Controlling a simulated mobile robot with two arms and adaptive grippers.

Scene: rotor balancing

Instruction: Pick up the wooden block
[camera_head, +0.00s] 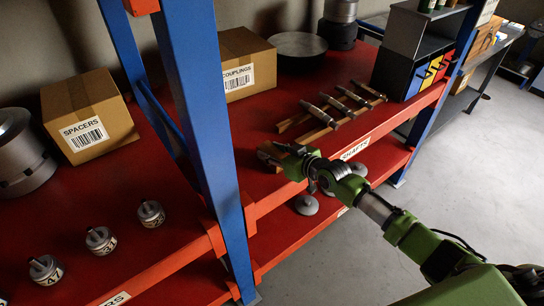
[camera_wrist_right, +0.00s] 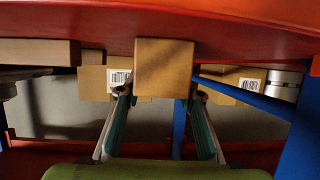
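The wooden block (camera_head: 268,153) lies on the red shelf (camera_head: 230,165) near its front edge, left of the shafts. It is partly hidden by my right gripper (camera_head: 285,156), which reaches in from the front right. In the right wrist view the picture is upside down, and the block (camera_wrist_right: 163,68) shows between the two fingertips of my right gripper (camera_wrist_right: 160,92). The fingers are spread, one on each side of the block, with what looks like a small gap at each side. My left gripper is not in view.
Several metal shafts (camera_head: 343,104) rest on wooden supports right of the block. Cardboard boxes (camera_head: 248,64) and a dark round disc (camera_head: 298,45) stand behind. A blue post (camera_head: 208,110) rises to the left. Numbered weights (camera_head: 101,240) stand on the shelf beyond it.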

